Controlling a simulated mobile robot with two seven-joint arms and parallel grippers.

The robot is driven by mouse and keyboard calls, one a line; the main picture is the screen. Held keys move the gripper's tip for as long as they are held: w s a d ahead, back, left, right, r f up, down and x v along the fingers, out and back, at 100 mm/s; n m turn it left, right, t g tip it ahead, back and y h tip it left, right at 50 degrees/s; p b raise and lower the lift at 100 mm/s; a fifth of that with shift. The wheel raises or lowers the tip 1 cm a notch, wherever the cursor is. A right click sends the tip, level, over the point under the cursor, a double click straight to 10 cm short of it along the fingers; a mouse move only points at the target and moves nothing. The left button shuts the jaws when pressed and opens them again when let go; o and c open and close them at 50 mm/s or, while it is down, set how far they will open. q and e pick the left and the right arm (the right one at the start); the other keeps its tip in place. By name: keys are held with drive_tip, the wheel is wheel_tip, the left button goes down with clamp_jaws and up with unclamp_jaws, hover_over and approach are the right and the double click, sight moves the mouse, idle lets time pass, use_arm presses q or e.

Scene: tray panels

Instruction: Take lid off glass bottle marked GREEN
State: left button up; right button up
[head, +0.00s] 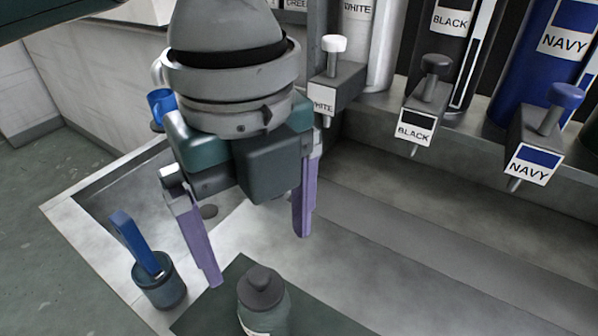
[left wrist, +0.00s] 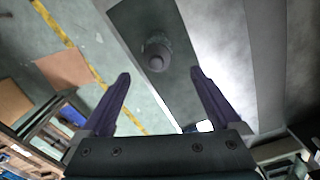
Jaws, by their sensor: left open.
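A glass bottle (head: 264,306) with a grey lid (head: 261,284) stands upright on a dark green mat at the bottom of the head view. A pale label edge shows on it, but its marking cannot be read. My left gripper (head: 254,258) is open and empty, above and behind the bottle, with its purple fingers spread apart. In the left wrist view the lid (left wrist: 156,58) lies beyond and between the fingertips of the left gripper (left wrist: 160,76), not touched by them. My right gripper is not in view.
A blue-handled container (head: 160,285) stands left of the mat (head: 213,298). Dispensers labelled WHITE (head: 336,82), BLACK (head: 425,105) and NAVY (head: 540,135) jut out at the back right. The grey tray surface (head: 400,270) right of the mat is clear.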

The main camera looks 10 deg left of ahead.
sight(258, 274)
use_arm(q)
drive_tip(key=f, duration=0.6)
drive_tip(key=shift+s+a+f, duration=0.1)
drive_tip(key=shift+s+a, duration=0.1)
drive_tip(key=shift+a, duration=0.1)
drive_tip(key=shift+c, duration=0.2)
drive_tip(key=c, duration=1.4)
drive_tip(key=shift+r, duration=0.2)
